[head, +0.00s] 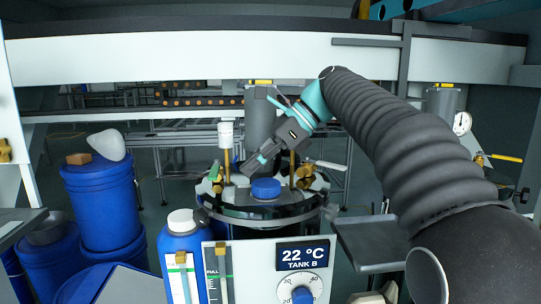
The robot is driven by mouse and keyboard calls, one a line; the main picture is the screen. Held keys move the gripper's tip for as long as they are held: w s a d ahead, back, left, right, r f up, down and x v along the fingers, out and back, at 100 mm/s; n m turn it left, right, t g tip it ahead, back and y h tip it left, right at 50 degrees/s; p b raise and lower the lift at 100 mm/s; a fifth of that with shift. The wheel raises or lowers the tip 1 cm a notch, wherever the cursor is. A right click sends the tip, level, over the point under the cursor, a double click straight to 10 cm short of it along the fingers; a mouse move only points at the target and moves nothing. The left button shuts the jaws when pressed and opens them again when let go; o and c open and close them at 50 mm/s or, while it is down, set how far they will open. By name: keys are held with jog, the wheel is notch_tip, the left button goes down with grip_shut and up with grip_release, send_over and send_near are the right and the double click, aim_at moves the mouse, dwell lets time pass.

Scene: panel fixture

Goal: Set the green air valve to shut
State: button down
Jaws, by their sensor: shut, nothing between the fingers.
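The green air valve (214,171) appears as a small green part at the left of the tank lid, beside a brass upright pipe. It is too small here to tell its handle position. My gripper (249,168) is shut and empty. It hangs above the lid, right of the green part and apart from it in the picture. The tank (262,211) has a round metal lid with a blue cap (266,188) in the middle.
Brass fittings with a pale lever (325,165) stand at the lid's right. A white cylinder (225,134) tops the left pipe. A control panel (255,262) reading 22 °C TANK B stands in front. Blue drums (103,200) stand left; a grey tray (368,243) is at right.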

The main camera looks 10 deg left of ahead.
aim_at(215, 170)
jog(key=shift+s+a, duration=0.25)
jog(key=shift+a, duration=0.75)
jog(key=shift+s+a, duration=0.25)
jog(key=shift+a, duration=0.7)
jog(key=shift+s+m, duration=0.15)
jog(key=shift+m, duration=0.15)
